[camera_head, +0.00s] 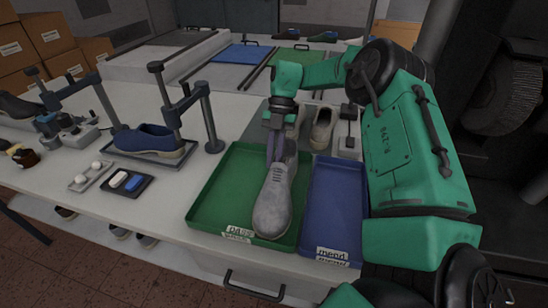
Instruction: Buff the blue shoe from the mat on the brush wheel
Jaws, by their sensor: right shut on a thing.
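The blue shoe (150,138) sits on a dark mat (118,158) on the left part of the table, beneath a clamp-like stand. My right gripper (276,150) is shut on a grey shoe (272,206) by its upper end. The grey shoe hangs toe toward the front, over the green tray (208,208) with a "pass" label. I cannot tell whether it touches the tray floor. A round brush wheel (512,98) stands in a dark machine at the far right. My left gripper is not in view.
A blue tray (337,205) labelled "mend" adjoins the green tray. Another light shoe (323,128) stands behind the trays. A small dark tray (127,183) with a white and a blue block lies front left. Posts and stands (208,120) rise around the blue shoe.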

